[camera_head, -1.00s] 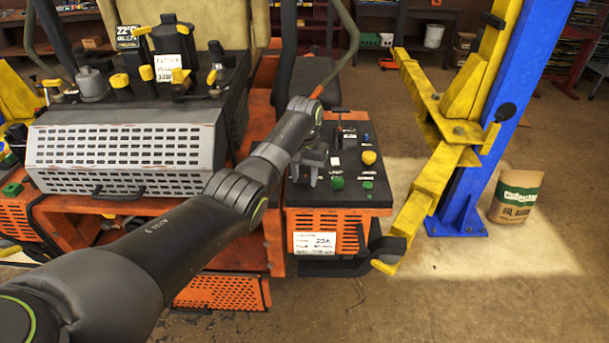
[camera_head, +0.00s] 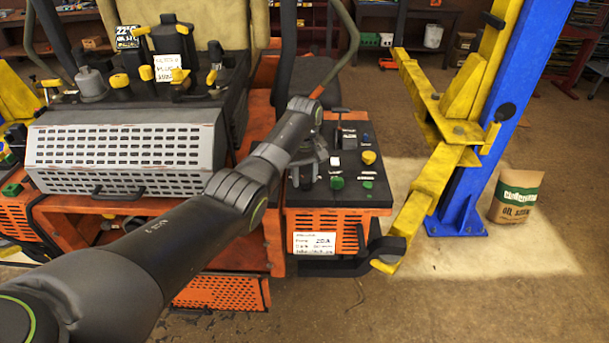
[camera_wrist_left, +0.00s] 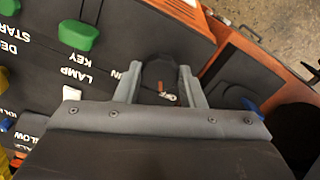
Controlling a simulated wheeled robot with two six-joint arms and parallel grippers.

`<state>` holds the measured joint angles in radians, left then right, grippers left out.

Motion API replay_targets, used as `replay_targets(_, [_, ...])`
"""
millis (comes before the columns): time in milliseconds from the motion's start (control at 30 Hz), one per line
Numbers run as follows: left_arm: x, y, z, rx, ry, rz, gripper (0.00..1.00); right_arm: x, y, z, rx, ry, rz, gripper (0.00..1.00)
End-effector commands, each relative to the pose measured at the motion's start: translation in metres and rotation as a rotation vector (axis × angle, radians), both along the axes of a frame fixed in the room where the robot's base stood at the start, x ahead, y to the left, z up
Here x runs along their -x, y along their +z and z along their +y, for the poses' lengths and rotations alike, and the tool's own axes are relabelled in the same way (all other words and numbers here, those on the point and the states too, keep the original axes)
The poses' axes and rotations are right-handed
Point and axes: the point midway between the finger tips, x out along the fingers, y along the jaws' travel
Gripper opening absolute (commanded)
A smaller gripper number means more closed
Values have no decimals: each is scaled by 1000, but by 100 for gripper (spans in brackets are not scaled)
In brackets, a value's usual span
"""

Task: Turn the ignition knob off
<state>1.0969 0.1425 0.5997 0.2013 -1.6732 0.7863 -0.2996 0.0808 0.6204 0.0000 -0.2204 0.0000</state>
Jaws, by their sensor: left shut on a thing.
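The ignition knob (camera_wrist_left: 158,70) is a dark round knob with a small red mark, on the black control panel (camera_head: 352,196). In the left wrist view my left gripper (camera_wrist_left: 160,84) has one finger on each side of it, closed on it. The red mark lies close to white letters that seem to read "OF", partly covered by the gripper. A "KEY" label is beside it. In the head view the left gripper (camera_head: 305,172) is at the panel's left side, and the arm and gripper largely hide the knob. My right gripper is not in view.
A green knob (camera_head: 337,183), a yellow knob (camera_head: 369,157) and a lever (camera_head: 339,120) share the panel. A yellow lift arm (camera_head: 432,180) and blue post (camera_head: 500,130) stand to the right. A perforated grey cover (camera_head: 125,150) lies left.

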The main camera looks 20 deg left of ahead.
Motion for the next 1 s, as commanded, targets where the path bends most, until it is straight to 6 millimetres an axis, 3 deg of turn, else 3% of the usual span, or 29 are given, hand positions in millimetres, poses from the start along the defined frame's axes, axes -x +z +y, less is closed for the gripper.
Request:
replay_targets(500, [-1,1,0,0,22,-4,13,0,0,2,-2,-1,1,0])
replay_targets(533, [-1,1,0,0,22,-4,38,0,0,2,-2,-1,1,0])
replay_targets(667, [-1,1,0,-1,21,-3,55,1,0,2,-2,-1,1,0])
replay_targets(1000, [-1,3,1,0,20,-2,57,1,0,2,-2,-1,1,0])
